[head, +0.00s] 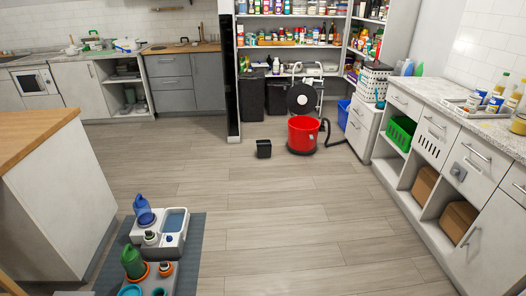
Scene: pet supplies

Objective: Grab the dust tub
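A red round tub (303,134), open at the top, stands upright on the floor in front of the pantry shelves; it looks like the dust tub. A black round lid-like disc (302,98) is tilted up just behind and above it. A dark hose (336,138) curves on its right side. A small black open box (264,148) stands on the floor to its left, apart from it. My gripper is not in view.
Wide wooden floor (240,210) is clear before the tub. A grey mat (190,255) with pet bowls and bottles lies lower left, beside a wood-topped island (60,190). A counter (440,160) with drawers runs along the right. Dark bins (252,95) stand behind.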

